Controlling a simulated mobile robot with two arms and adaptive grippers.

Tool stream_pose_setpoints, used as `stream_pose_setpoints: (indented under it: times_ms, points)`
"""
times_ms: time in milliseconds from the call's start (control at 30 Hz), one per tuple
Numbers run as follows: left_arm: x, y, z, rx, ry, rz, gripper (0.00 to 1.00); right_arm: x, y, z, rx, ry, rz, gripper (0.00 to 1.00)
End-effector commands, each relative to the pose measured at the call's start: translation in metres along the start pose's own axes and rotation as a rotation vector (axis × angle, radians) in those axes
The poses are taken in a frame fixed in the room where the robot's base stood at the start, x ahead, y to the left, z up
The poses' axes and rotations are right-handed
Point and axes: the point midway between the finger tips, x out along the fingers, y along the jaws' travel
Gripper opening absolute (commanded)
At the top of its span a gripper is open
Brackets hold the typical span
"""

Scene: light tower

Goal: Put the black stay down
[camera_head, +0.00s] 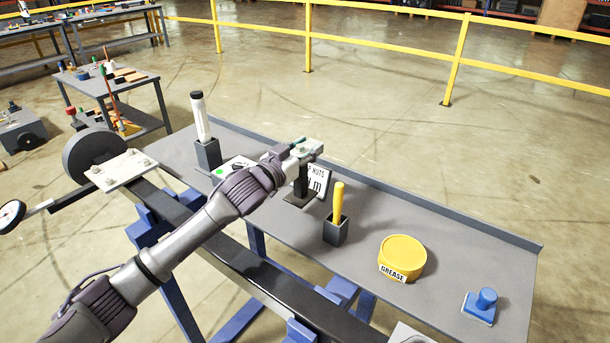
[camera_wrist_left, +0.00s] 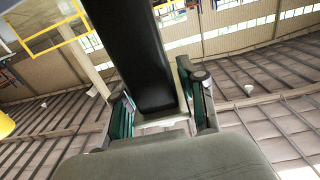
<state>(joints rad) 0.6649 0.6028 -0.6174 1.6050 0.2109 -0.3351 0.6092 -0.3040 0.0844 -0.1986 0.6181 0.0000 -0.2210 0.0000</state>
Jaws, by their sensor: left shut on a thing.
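My left gripper (camera_head: 304,150) is over the grey bench, with its arm reaching in from the lower left. It is shut on the black stay (camera_head: 300,188), a dark upright piece that hangs below the fingers toward the bench top. I cannot tell whether its lower end touches the bench. In the left wrist view the black stay (camera_wrist_left: 142,55) shows as a long dark bar between the two fingers of the left gripper (camera_wrist_left: 160,112). My right gripper is not in view.
A printed white card (camera_head: 318,180) is just behind the stay. Bench is clear between tub and back edge.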

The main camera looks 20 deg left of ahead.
Motion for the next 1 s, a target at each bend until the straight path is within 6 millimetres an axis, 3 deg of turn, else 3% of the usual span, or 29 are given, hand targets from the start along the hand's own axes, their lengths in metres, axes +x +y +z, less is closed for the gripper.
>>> stream_pose_setpoints:
  times_ms: [233, 500, 867, 900, 1000]
  points:
    - [0.0, 0.0, 0.02, 0.0, 0.006, 0.001, 0.0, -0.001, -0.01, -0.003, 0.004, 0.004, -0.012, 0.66]
    - [0.0, 0.0, 0.052, -0.001, 0.005, 0.001, 0.0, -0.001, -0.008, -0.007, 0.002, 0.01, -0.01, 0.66]
    - [0.0, 0.0, 0.056, 0.001, 0.007, 0.001, 0.0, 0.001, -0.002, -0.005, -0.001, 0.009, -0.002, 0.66]
    - [0.0, 0.0, 0.058, 0.001, 0.002, 0.001, 0.48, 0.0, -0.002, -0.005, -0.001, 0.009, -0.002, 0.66]
    - [0.0, 0.0, 0.058, 0.001, 0.002, 0.001, 0.64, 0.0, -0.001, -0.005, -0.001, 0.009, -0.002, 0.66]
